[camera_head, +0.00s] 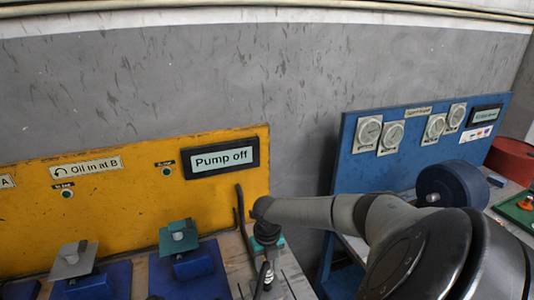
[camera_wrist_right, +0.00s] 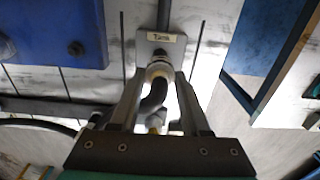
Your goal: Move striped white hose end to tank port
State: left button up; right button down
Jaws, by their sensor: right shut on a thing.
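My right arm reaches in from the right in the head view, and its gripper (camera_head: 266,255) is at the lower middle, in front of the yellow panel. In the right wrist view my right gripper (camera_wrist_right: 160,76) is shut on the hose end (camera_wrist_right: 159,69), which has a pale ring. A dark hose (camera_wrist_right: 153,100) curves back between the fingers. The hose end is right at a grey bracket (camera_wrist_right: 172,43) with a small label, probably the tank port; the label is hard to read. I cannot tell whether the end is seated in it. White stripes are not clear.
A yellow panel (camera_head: 120,215) shows "Oil in at B" and "Pump off". Blue blocks with plates (camera_head: 190,268) stand before it. A blue gauge panel (camera_head: 420,150) and a blue drum (camera_head: 452,187) are at the right. A blue block (camera_wrist_right: 60,30) is left of the bracket.

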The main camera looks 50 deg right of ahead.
jog(key=shift+c, duration=1.5)
grip_release()
jog(key=shift+r, duration=0.1)
jog(key=shift+r, duration=0.1)
notch_tip(320, 180, up, 6)
jog(key=p, duration=0.5)
